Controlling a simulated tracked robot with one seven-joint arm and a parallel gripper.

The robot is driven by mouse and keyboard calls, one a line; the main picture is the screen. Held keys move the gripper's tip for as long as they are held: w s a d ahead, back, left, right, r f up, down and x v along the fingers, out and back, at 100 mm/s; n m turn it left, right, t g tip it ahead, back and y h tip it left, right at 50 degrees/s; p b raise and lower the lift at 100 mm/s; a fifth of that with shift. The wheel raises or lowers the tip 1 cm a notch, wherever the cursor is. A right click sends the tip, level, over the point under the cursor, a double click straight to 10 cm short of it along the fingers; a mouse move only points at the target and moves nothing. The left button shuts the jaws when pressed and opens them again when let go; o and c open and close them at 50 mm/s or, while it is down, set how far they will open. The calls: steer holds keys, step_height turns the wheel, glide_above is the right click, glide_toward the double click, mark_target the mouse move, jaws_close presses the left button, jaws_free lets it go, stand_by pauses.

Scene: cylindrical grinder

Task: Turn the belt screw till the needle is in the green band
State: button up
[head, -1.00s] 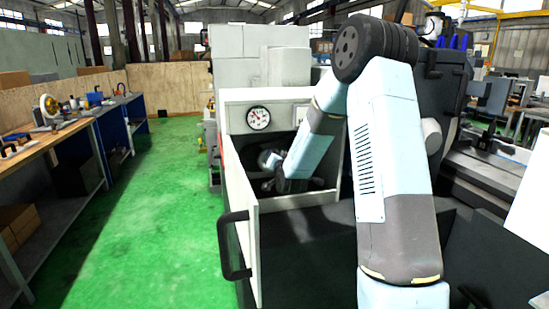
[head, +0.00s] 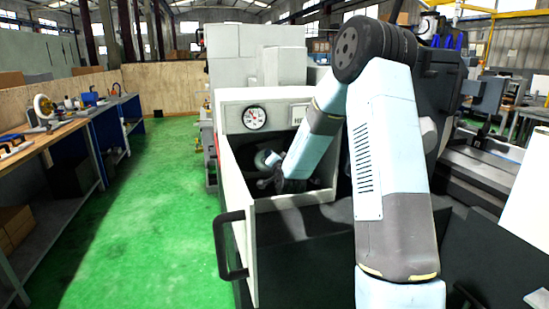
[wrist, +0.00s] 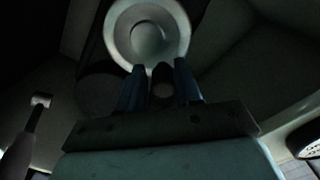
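The dial gauge (head: 253,117) is on the pale front panel above the open compartment; its needle and green band are too small to read. Its edge also shows at lower right in the wrist view (wrist: 308,142). My gripper (wrist: 161,80) reaches into the compartment, with two blue fingers pointing forward. A dark round-ended part (wrist: 162,85), perhaps the belt screw, shows between the fingers; I cannot tell whether they touch it. A pale round pulley (wrist: 148,36) lies just beyond the fingertips. In the head view my arm and the compartment's shade hide the fingertips.
The open compartment door (head: 238,215) with its black handle (head: 228,245) stands left of my arm. Compartment walls surround my gripper closely. Green floor (head: 165,210) is clear towards the workbench (head: 75,130).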

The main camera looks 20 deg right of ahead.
steer(key=o, duration=0.4)
steer(key=shift+a+f, duration=0.1)
steer(key=shift+s, duration=0.1)
steer(key=s, duration=1.3)
steer(key=shift+s, duration=0.3)
stand_by(0.6)
